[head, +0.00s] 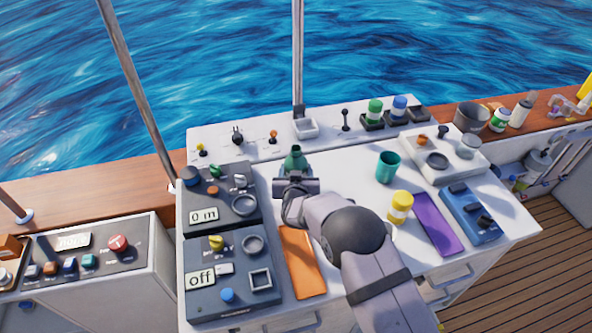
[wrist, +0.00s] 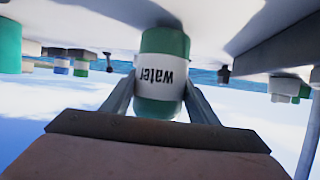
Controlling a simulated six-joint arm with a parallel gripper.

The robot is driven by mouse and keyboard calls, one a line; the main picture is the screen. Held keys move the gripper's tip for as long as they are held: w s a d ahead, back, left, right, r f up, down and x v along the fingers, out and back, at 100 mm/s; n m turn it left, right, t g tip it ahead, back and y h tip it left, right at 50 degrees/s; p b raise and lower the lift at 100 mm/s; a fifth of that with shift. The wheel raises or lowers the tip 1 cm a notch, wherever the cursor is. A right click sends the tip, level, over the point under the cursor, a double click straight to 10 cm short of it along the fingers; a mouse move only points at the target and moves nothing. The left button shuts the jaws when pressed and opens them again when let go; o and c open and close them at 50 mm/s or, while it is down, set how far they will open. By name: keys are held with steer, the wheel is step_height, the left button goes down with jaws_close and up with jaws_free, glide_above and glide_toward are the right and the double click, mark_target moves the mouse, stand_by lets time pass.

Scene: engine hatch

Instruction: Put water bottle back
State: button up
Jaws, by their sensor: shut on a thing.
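The water bottle (head: 295,159) is green and stands upright in my gripper (head: 296,184), over the back left of the white worktop. The wrist view is upside down and shows the bottle (wrist: 162,72) with its white "water" label between the two fingers. My gripper (wrist: 160,98) is shut on it. I cannot tell whether its base touches the worktop. At the back right, a green-capped bottle (head: 375,107) and a blue-capped bottle (head: 399,103) stand in dark square holders. A dark holder (head: 420,114) to their right looks empty.
Control boxes (head: 222,205) lie left of my gripper. A white square tray (head: 305,128) and several switches line the raised back ledge. The worktop between bottle and cup is clear.

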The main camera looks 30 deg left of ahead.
steer(key=shift+f, duration=0.3)
steer(key=shift+f, duration=0.15)
steer(key=o, duration=1.3)
steer(key=shift+b+v, duration=1.6)
steer(key=shift+v, duration=4.5)
